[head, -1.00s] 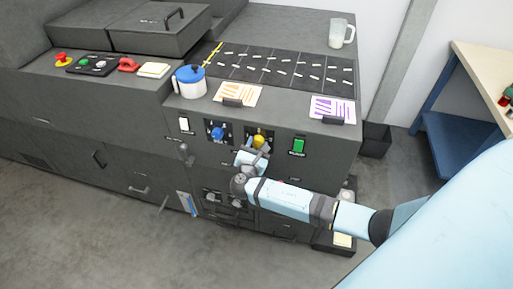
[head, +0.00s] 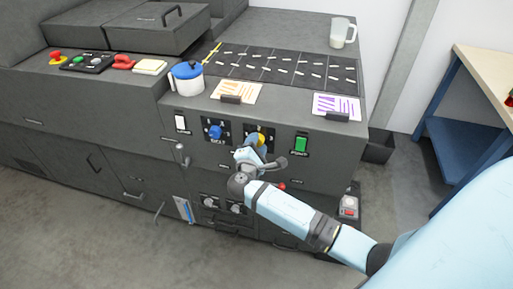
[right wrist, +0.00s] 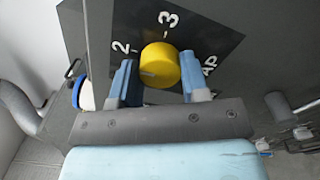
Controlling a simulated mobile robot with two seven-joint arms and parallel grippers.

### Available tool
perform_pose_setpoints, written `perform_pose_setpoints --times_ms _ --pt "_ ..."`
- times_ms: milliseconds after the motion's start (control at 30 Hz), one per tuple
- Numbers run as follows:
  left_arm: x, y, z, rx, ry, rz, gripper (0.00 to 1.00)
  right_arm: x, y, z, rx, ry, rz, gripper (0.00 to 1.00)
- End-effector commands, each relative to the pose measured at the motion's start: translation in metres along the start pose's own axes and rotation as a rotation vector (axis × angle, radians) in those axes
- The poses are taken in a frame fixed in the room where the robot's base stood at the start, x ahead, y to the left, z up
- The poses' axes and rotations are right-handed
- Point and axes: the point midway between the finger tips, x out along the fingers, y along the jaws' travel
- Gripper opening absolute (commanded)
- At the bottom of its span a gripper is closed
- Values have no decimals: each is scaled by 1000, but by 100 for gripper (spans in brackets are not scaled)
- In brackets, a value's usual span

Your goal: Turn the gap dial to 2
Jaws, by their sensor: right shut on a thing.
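The yellow gap dial (head: 261,140) sits on the front panel of the grey machine, right of the blue dial. In the right wrist view the yellow dial (right wrist: 160,60) is close up, on a dark plate with a white 2 to its upper left and a white 3 above it. A short grey mark shows on the dial's lower left face; which number it points to I cannot tell. My right gripper (head: 255,149) is at the dial, its two blue fingers (right wrist: 160,80) on either side of it, shut on it. My left gripper is not in view.
The blue dial (head: 216,132) is left of the yellow one, the green switch (head: 301,144) right of it. A workbench (head: 470,120) is at right.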

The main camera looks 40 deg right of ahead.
Motion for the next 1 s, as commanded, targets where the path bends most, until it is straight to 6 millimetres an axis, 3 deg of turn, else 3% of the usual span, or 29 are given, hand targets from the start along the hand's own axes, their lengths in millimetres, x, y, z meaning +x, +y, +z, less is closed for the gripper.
perform_pose_setpoints --times_ms 633,667,767,1000 --pt "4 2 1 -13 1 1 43 0 0 0 50 -2 -1 18" --pt "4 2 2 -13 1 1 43 0 0 0 50 -2 -1 44" --pt "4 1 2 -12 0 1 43 0 0 0 50 -2 -1 67" --pt "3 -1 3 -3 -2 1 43 0 0 0 50 -1 -1 67"
